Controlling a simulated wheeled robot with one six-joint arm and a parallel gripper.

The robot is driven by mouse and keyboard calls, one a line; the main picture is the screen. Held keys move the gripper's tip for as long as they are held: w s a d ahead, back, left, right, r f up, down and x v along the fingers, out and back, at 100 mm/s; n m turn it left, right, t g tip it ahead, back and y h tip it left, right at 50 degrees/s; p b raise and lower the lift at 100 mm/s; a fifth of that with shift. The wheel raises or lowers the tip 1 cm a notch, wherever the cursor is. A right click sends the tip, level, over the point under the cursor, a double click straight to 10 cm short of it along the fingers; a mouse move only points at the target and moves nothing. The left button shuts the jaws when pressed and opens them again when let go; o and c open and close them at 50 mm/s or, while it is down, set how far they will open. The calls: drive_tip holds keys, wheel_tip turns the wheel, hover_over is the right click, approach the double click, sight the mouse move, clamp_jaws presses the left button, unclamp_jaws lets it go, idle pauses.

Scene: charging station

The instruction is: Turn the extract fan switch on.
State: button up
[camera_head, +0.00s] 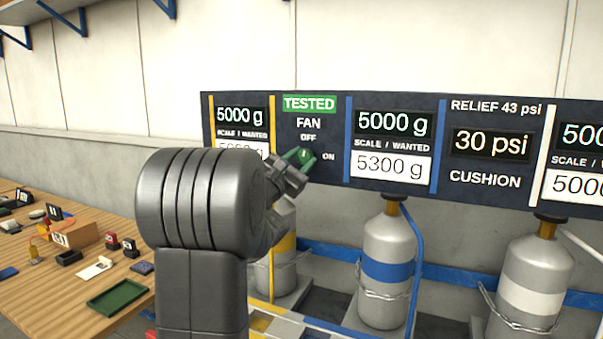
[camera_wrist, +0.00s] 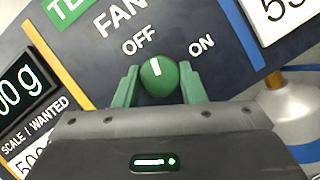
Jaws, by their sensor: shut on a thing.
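The fan switch is a round green knob with a white mark (camera_wrist: 158,74), under the word FAN on a dark panel. OFF is printed above it and ON to its upper right in the wrist view. The white mark points up and slightly left, toward OFF rather than ON. My gripper (camera_wrist: 160,88) has its two green fingers on either side of the knob, shut on it. In the head view my gripper (camera_head: 303,158) reaches the panel from the lower left, and its fingers partly hide the knob.
The panel (camera_head: 440,192) also carries weight and pressure displays and a green TESTED label (camera_head: 309,103). Gas cylinders (camera_head: 387,262) stand below it, with hoses. A wooden table (camera_head: 60,290) with small items and a green tray (camera_head: 117,297) is at left.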

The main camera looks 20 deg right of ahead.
drive_tip(key=m+b, duration=0.1)
drive_tip(key=m+g+b, duration=0.1)
drive_tip(key=m+b, duration=0.1)
drive_tip(key=m+g+b, duration=0.1)
drive_tip(key=m, duration=0.1)
drive_tip(key=shift+w+a+f, duration=0.1)
drive_tip(key=shift+f, duration=0.15)
drive_tip(key=m+g+b, duration=0.1)
drive_tip(key=m, duration=0.1)
drive_tip(key=m+b, duration=0.2)
drive_tip(key=shift+r+g, duration=0.2)
drive_tip(key=shift+g, duration=0.2)
drive_tip(key=m, duration=0.2)
drive_tip(key=m+g+y+b, duration=0.1)
drive_tip(key=shift+r+m+y, duration=0.15)
drive_tip(key=shift+m+y, duration=0.15)
drive_tip(key=shift+m, duration=0.1)
drive_tip(key=shift+r+m+y+b, duration=0.1)
drive_tip(key=shift+m+y+b, duration=0.6)
drive_tip(key=shift+m, duration=1.1)
drive_tip(key=o, duration=1)
